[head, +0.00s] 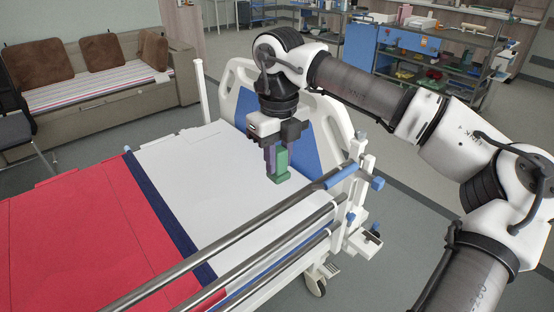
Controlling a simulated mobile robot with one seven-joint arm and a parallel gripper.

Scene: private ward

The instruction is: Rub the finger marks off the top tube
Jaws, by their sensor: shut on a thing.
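My gripper (275,157) hangs down over the white upper part of the bed, near the headboard. It is shut on a green block (281,166) with a wider lower end. The top tube (240,226) is the highest grey metal bar of the bed's side rail, running from the lower left up to a blue end fitting (341,176). The block is behind the tube's upper end in the picture and looks apart from it. I cannot make out any finger marks on the tube at this size.
Lower rail tubes (262,255) run below the top one. The blue and white headboard (300,120) stands close behind my gripper. A red cover (80,225) lies on the bed. A sofa (95,85) and loaded shelves (440,65) stand farther back.

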